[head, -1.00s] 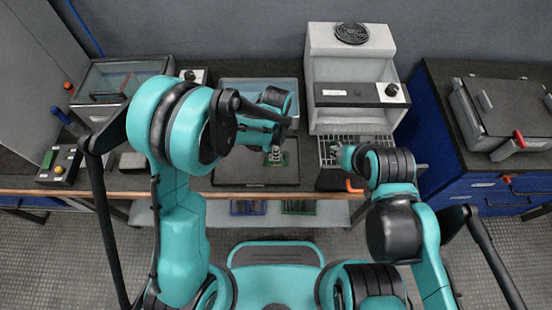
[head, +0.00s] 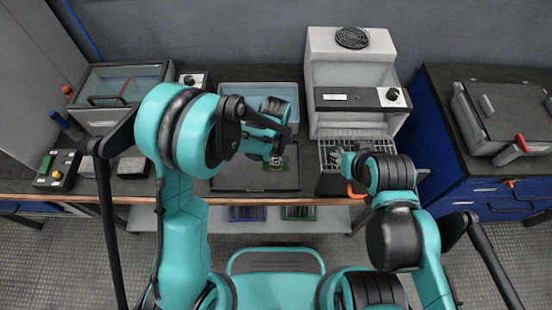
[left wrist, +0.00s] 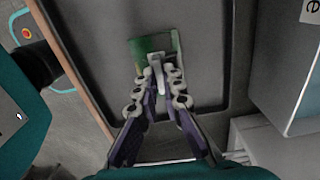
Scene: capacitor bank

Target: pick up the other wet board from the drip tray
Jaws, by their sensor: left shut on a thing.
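A green board (head: 284,163) is at the dark drip tray (head: 228,181) in the head view, partly hidden by my left gripper (head: 277,160). In the left wrist view the green board (left wrist: 139,52) is at the fingertips of my left gripper (left wrist: 158,72), which is shut on its near part. The drip tray's dark floor (left wrist: 205,80) lies beneath. I cannot tell whether the board touches the tray. My right gripper (head: 347,160) is over the slotted rack (head: 330,147) in front of the white machine; its fingers are too small to read.
A pale blue basin (head: 235,92) stands behind the drip tray. The white machine (head: 350,55) rises to its right. A button box (head: 58,167) and a lidded glass-topped case (head: 115,90) are at the left. Coloured bins (head: 247,213) sit on the shelf below.

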